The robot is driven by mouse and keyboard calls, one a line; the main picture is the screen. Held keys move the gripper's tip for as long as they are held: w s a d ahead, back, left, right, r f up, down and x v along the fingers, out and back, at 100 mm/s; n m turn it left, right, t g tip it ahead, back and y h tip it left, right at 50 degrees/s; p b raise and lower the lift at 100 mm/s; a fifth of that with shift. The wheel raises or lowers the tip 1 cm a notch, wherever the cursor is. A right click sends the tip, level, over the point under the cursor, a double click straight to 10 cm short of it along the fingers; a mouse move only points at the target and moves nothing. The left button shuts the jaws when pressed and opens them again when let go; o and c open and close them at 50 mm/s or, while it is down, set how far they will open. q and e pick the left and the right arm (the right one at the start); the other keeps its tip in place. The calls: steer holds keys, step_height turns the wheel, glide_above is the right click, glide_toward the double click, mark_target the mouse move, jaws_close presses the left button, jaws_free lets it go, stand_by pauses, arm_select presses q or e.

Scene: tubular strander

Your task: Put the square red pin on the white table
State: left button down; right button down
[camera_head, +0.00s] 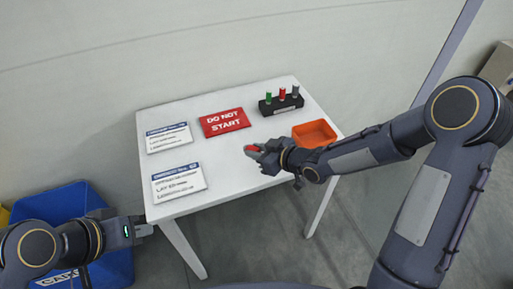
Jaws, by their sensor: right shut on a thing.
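The white table (230,165) stands in the middle of the head view. My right gripper (257,152) reaches in from the right over the table, near its front right part. It is shut on a small red piece (251,149), apparently the square red pin; its shape is mostly hidden by the fingers. I cannot tell whether the piece touches the table top. My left gripper (146,228) is low at the left, by the table's front left corner, away from the pin; its fingers are too small to read.
A black holder (281,106) with green, red and grey pins stands at the table's back right. An orange tray (314,133) is at the right edge. A red "DO NOT START" sign (224,122) and two white cards (169,138) lie left. A blue bin (62,203) stands on the floor.

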mark_target(257, 171)
steer(key=shift+f+b, duration=1.95)
steer(key=shift+f, duration=1.15)
steer(key=c, duration=1.2)
jaws_free()
steer(key=shift+o, duration=0.2)
steer(key=v, duration=0.7)
steer(key=shift+s+d+r+p, duration=0.2)
steer(key=shift+s+r+p, duration=0.05)
steer(key=shift+p, duration=0.1)
steer(key=shift+d, duration=0.1)
